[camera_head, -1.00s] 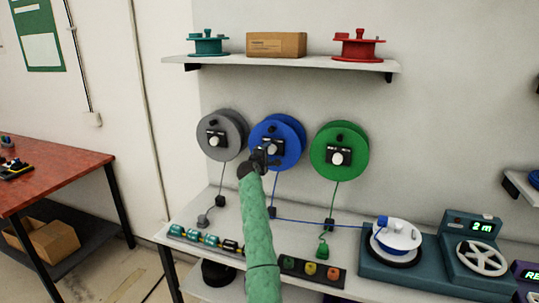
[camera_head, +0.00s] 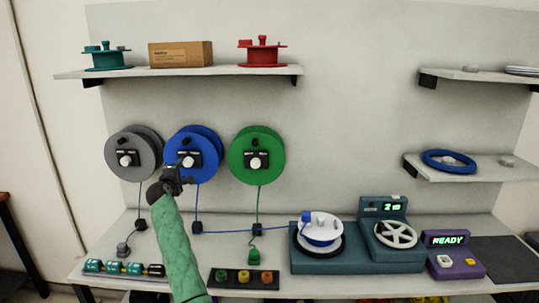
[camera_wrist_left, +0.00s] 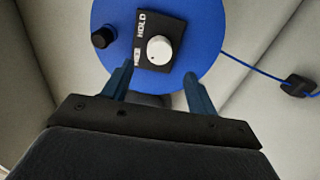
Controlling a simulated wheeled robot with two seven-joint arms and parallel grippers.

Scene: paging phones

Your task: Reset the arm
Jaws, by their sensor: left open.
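My left arm comes up in green padding in the head view, and my left gripper (camera_head: 172,180) is in front of the lower left of the blue reel (camera_head: 207,142). In the left wrist view the left gripper's two blue fingers (camera_wrist_left: 160,92) are apart with nothing between them. Past the fingertips is the blue reel (camera_wrist_left: 201,50) with its black HOLD plate (camera_wrist_left: 140,30), a white knob (camera_wrist_left: 160,49) and a black peg (camera_wrist_left: 103,37). My right gripper is not in view.
The grey reel (camera_head: 119,171) and green reel (camera_head: 270,168) hang on either side. A teal winding machine (camera_head: 346,263) stands at the right, with a blue line running to it. A purple box (camera_head: 459,266) reads READY. Shelves (camera_head: 225,71) jut out above.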

